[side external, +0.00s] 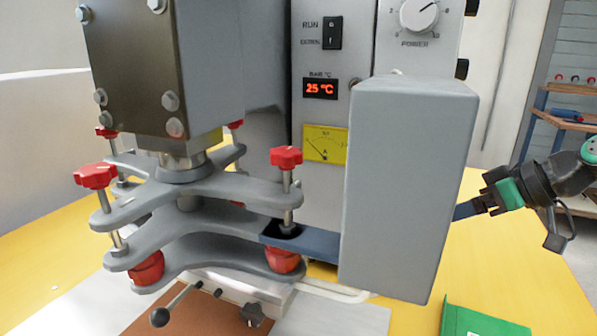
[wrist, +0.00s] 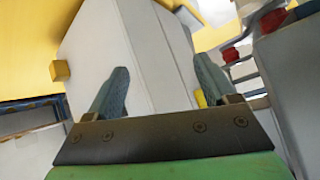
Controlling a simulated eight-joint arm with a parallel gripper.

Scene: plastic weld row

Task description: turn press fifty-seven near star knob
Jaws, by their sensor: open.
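The press (side external: 190,215) has grey, armed plates stacked around a central post. Red star knobs stand on its upper plate at front left (side external: 97,177) and at right (side external: 286,157). Red knobs also sit lower, at left (side external: 147,267) and right (side external: 284,260). My gripper (side external: 466,210) is at the right in the side view, apart from the knobs, its fingertips partly hidden behind a grey box. In the wrist view my gripper (wrist: 160,66) is open, its blue-grey fingers wide apart with nothing gripped. Two red knobs (wrist: 230,55) (wrist: 272,22) show at upper right there.
The tall grey box (side external: 405,190) stands between my gripper and the press. A blue-grey bar (side external: 318,244) reaches from behind it to the right knob's post. A lever with a black ball (side external: 160,317) sticks out in front. A green object (side external: 480,322) lies at lower right.

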